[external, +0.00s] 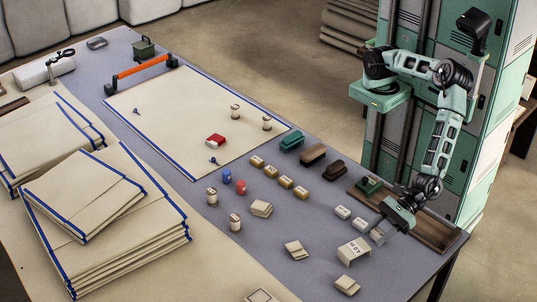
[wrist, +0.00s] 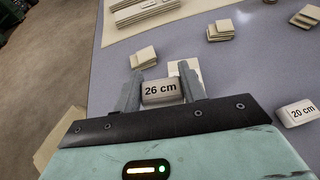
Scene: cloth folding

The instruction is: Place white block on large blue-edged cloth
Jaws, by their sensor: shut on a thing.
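My gripper (external: 379,234) is low over the near right part of the table. In the wrist view its two grey fingers (wrist: 160,76) are shut on a white block (wrist: 161,92) labelled "26 cm". Whether this block touches the table or is lifted is unclear. In the external view the fingers largely hide it. The large blue-edged cloth (external: 180,98) lies flat across the far middle of the table, well away from the gripper. A red block (external: 216,140) and several small items are on it.
Another white block (wrist: 297,113), labelled "20 cm", lies right of the gripper in the wrist view. A cream labelled box (external: 354,250) stands close by. Yellowish blocks (external: 285,182) and dark blocks (external: 312,154) sit between gripper and cloth. Stacked folded cloths (external: 110,215) fill the left.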

